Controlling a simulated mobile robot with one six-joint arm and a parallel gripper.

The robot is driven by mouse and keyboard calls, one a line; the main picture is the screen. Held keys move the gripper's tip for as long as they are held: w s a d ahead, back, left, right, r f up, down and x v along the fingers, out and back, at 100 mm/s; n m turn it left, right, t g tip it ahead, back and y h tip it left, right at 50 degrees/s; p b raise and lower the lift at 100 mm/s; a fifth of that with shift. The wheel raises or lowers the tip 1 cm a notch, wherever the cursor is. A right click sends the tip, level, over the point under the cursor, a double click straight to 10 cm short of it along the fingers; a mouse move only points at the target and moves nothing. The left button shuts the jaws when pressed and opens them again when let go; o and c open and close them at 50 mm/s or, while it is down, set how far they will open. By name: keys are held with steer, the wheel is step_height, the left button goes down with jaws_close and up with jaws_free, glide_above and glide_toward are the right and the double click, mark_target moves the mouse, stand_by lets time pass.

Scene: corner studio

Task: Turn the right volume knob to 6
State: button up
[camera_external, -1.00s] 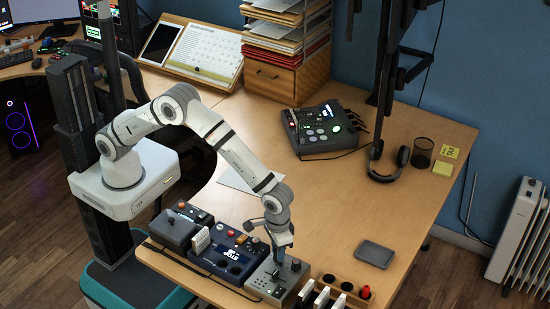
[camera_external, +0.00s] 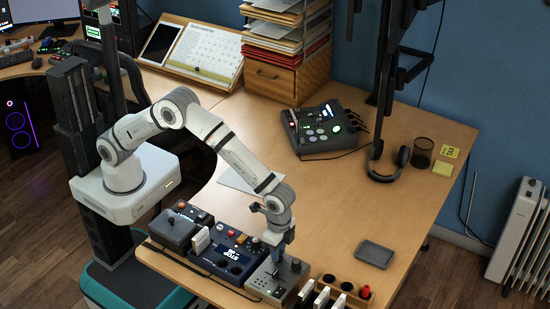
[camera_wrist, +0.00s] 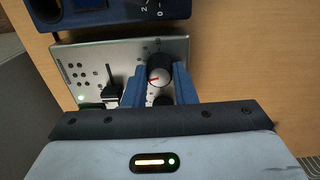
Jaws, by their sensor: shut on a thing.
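The grey panel (camera_wrist: 85,62) lies on the desk below my gripper, and it also shows in the outside view (camera_external: 268,285). The volume knob (camera_wrist: 159,72) is dark with a pale top and a red pointer line, which points toward the left in the wrist view. My gripper (camera_wrist: 160,86) has its two blue fingers on either side of this knob, shut on it. In the outside view my gripper (camera_external: 277,254) reaches down onto the panel and hides the knob. A black slider (camera_wrist: 112,90) and a second dark knob (camera_wrist: 163,100), partly hidden, are beside it.
A dark blue unit (camera_external: 227,258) with a lit display stands left of the panel. A wooden holder (camera_external: 345,286) with a red item is at its right. A grey tray (camera_external: 374,254) lies farther right. The desk behind is mostly clear.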

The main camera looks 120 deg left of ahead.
steer(key=m, duration=0.6)
steer(key=shift+m, duration=0.3)
stand_by(0.4)
steer(key=o, duration=1)
steer(key=shift+r, duration=0.1)
step_height(320, 180, up, 8)
steer(key=shift+f+b, duration=0.15)
steer(key=shift+b, duration=0.15)
